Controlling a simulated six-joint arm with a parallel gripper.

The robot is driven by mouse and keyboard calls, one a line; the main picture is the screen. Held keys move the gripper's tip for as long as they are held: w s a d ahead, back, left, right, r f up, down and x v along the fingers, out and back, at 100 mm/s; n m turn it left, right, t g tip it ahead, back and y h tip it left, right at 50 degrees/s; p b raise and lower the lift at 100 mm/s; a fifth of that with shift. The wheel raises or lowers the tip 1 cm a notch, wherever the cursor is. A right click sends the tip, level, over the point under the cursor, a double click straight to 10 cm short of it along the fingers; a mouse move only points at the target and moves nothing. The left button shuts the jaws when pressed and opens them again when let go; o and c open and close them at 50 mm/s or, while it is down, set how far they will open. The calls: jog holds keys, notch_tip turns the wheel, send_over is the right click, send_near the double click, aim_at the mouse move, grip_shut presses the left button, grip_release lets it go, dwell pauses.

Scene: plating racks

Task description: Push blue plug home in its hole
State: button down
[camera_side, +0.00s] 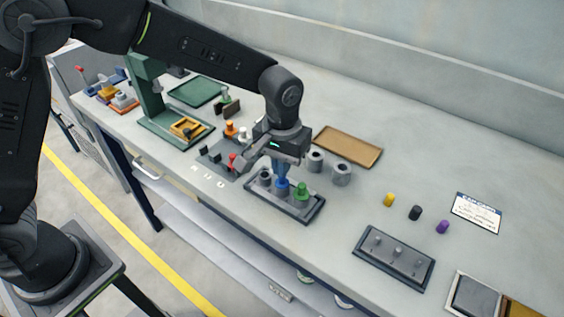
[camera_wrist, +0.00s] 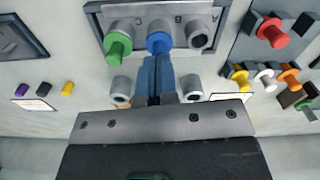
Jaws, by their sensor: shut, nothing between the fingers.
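The blue plug (camera_side: 282,184) sits upright in the middle holder of the dark three-place rack (camera_side: 310,214). Its round blue head also shows in the wrist view (camera_wrist: 159,42); how deep it sits is hard to tell. My gripper (camera_side: 280,175) is shut and empty, directly above the plug. In the wrist view its closed blue fingers (camera_wrist: 157,62) reach to the plug's near edge and appear to touch it. The green plug (camera_wrist: 117,46) stands in the holder on one side, and the holder on the other side (camera_wrist: 198,35) is empty.
Two loose grey cylinders (camera_side: 316,160) (camera_side: 341,173) stand close behind the rack, near the brown tray (camera_side: 348,146). A grey fixture with red, orange and white pegs (camera_wrist: 271,31) is nearby. Yellow, black and purple plugs (camera_side: 415,212) lie right, with clear table between.

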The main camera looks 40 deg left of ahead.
jog(key=shift+f, duration=0.4)
notch_tip(320, 180, up, 16)
jog(key=r, duration=0.1)
jog(key=s+a+r+t, duration=0.3)
jog(key=s+a+r, duration=0.1)
jog(key=s+a, duration=0.65)
jog(key=s+a+f+m+t, duration=0.1)
jog(key=s+a+f, duration=0.4)
jog(key=s, duration=0.5)
jog(key=shift+a+f+m+t, duration=0.35)
jog(key=shift+a+t, duration=0.3)
jog(key=shift+t, duration=0.15)
